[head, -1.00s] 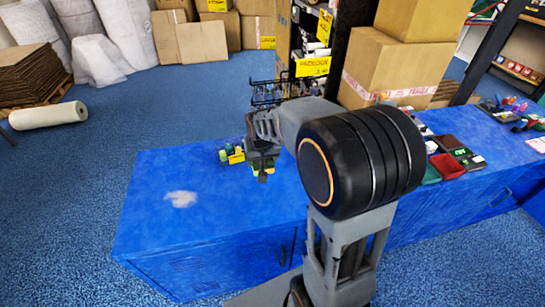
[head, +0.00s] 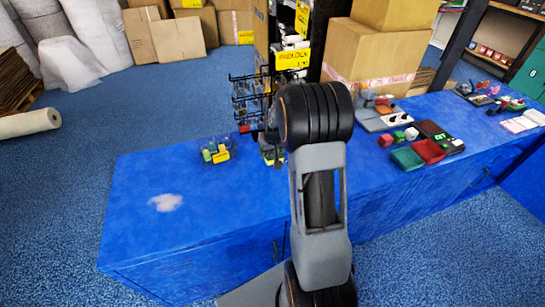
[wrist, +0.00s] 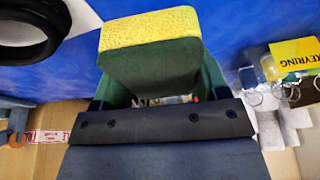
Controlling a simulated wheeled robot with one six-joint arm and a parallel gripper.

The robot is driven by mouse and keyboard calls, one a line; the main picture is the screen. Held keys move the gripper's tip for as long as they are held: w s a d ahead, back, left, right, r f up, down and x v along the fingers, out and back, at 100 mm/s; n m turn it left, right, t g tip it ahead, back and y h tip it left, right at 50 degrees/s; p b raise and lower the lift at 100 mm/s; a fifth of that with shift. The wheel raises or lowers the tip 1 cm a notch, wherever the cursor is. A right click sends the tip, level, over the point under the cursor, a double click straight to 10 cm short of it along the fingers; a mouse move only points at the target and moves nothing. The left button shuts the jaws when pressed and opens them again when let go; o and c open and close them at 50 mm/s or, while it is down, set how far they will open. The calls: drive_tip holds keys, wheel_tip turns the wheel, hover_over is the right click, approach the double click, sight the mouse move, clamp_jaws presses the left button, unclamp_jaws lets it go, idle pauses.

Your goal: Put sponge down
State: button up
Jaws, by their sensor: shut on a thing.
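The sponge, yellow on one face and dark green on the other, is held in my gripper (wrist: 160,85) in the wrist view, where its yellow face (wrist: 150,30) shows. My gripper is shut on it. In the head view my gripper (head: 271,145) is mostly hidden behind my arm. A small yellow bit of the sponge (head: 272,155) shows below it, over the back part of the blue counter (head: 210,220). I cannot tell whether the sponge touches the counter.
A clear tub (head: 216,151) with green and yellow items stands left of my gripper. A wire rack (head: 250,100) stands behind. Coloured trays (head: 420,153) and small goods lie to the right. The counter's left part is clear apart from a pale patch (head: 165,202).

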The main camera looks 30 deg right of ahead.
sight(273, 156)
drive_tip(key=shift+w+d+f, duration=0.1)
drive_tip(key=shift+d+f, duration=0.1)
drive_tip(key=shift+f, duration=0.8)
drive_tip(key=shift+w+d+f, duration=0.1)
drive_tip(key=shift+d+f, duration=0.05)
drive_tip(key=shift+f, duration=0.85)
drive_tip(key=shift+f+b, duration=0.15)
drive_tip(key=shift+b, duration=0.15)
drive_tip(key=o, duration=0.9)
drive_tip(key=shift+s, duration=0.1)
